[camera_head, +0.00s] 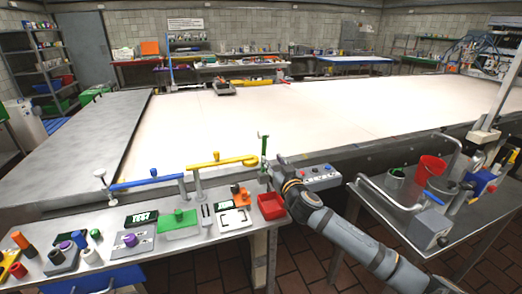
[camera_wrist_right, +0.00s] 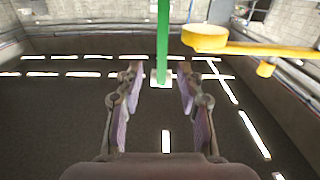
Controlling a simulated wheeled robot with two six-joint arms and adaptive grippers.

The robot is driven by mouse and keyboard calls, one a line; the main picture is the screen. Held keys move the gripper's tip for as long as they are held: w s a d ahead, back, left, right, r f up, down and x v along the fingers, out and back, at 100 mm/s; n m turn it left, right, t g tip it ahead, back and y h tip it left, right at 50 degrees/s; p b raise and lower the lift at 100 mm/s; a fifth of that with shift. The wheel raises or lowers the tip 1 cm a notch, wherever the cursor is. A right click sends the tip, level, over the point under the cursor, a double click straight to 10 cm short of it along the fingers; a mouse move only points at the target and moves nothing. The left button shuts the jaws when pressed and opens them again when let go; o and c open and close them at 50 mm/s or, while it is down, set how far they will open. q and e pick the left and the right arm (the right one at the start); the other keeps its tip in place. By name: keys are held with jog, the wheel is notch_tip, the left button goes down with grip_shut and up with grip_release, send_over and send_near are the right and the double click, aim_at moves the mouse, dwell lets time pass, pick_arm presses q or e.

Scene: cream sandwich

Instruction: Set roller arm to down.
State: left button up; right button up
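Three coloured arms stand along the near edge of the large table, and no readable label shows which is the roller arm. A green arm (camera_head: 264,147) stands upright, and a yellow arm (camera_head: 225,161) and a blue arm (camera_head: 147,181) lie about level. My right gripper (camera_head: 271,167) is beside the green arm's lower part. In the right wrist view the green arm (camera_wrist_right: 163,40) appears between the tips of my open, empty right gripper (camera_wrist_right: 160,75); I cannot tell how deep it is. The yellow arm (camera_wrist_right: 265,48) is to its right. My left gripper is not in view.
A grey control box (camera_head: 319,177) sits just right of my right gripper. A red tray (camera_head: 271,206) and several small items are on the near bench (camera_head: 180,255). A metal side table (camera_head: 375,205) with a red cup (camera_head: 431,168) stands at the right. The large white tabletop (camera_head: 250,120) is mostly clear.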

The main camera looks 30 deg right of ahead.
aim_at(264, 150)
jog(key=p+x, duration=0.2)
jog(key=x, duration=0.6)
jog(key=shift+a, duration=0.2)
jog(key=shift+w, duration=0.45)
grip_shut()
